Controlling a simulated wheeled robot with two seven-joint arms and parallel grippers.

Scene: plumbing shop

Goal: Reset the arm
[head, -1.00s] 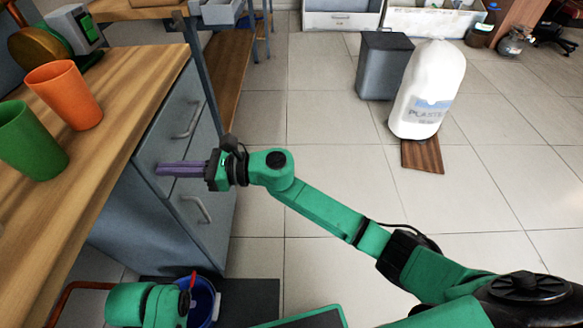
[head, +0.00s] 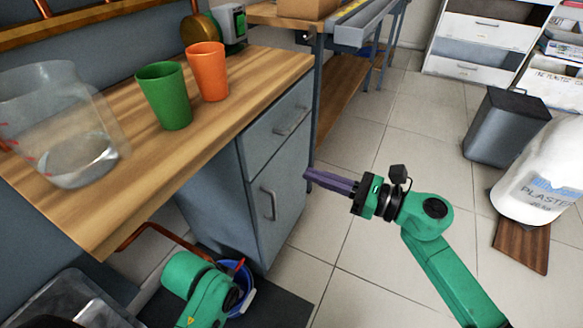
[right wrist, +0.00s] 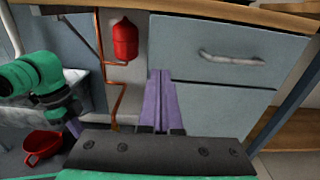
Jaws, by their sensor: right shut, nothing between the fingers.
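My right gripper (head: 312,178) has purple fingers that are closed together and hold nothing. It is in the air beside the right edge of the grey cabinet (head: 240,190), pointing left in the head view. In the right wrist view its fingers (right wrist: 160,85) lie side by side and point at the cabinet front (right wrist: 215,65). My left arm (head: 200,288) shows low in the head view, near the floor. A small purple part beside it in the right wrist view may be my left gripper (right wrist: 74,127); its jaws cannot be made out.
The wooden worktop (head: 215,120) carries a green cup (head: 163,95), an orange cup (head: 207,72) and a clear jug (head: 65,130). A blue bucket (head: 246,300) stands by my left arm. A plaster bag (head: 545,175) and dark bin (head: 505,128) are at right. The central floor is clear.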

